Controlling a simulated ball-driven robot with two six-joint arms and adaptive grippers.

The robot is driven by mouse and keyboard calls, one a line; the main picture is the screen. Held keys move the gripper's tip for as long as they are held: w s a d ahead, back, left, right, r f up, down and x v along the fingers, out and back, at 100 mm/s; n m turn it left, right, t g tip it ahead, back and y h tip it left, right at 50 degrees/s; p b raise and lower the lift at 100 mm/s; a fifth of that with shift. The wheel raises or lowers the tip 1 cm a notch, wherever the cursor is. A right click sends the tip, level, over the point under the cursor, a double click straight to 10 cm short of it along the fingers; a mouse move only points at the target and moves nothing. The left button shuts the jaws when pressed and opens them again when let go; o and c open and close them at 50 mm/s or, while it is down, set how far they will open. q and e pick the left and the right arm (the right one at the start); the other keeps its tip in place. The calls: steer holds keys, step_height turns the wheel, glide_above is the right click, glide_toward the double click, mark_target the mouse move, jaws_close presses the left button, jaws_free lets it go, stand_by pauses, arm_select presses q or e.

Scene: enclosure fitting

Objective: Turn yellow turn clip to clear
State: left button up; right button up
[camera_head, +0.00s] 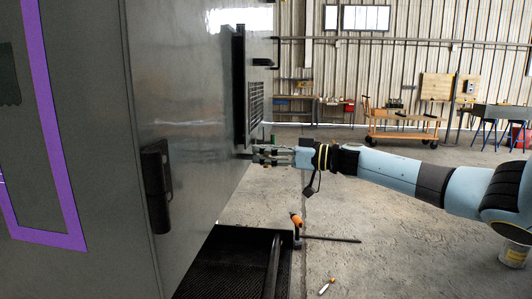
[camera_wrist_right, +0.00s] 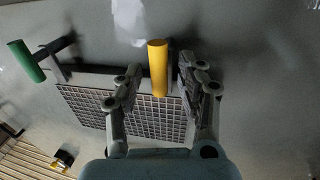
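The yellow turn clip (camera_wrist_right: 158,68) shows in the right wrist view as a yellow bar. It lies between the two fingers of my right gripper (camera_wrist_right: 160,85), with a gap on each side. That gripper is open. In the head view my right gripper (camera_head: 268,155) is beside the grey enclosure wall (camera_head: 190,120), below a vented panel (camera_head: 256,108). I cannot make out the yellow clip in the head view. My left gripper is not in view.
A green bar (camera_wrist_right: 26,61) on a dark mount is left of the yellow clip, and a grid panel (camera_wrist_right: 85,105) lies behind the fingers. An orange-headed tool (camera_head: 296,219) stands by the black ribbed platform (camera_head: 225,265). An orange cart (camera_head: 400,125) is far back.

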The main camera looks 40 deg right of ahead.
steer(key=shift+r, duration=0.1)
jaws_close()
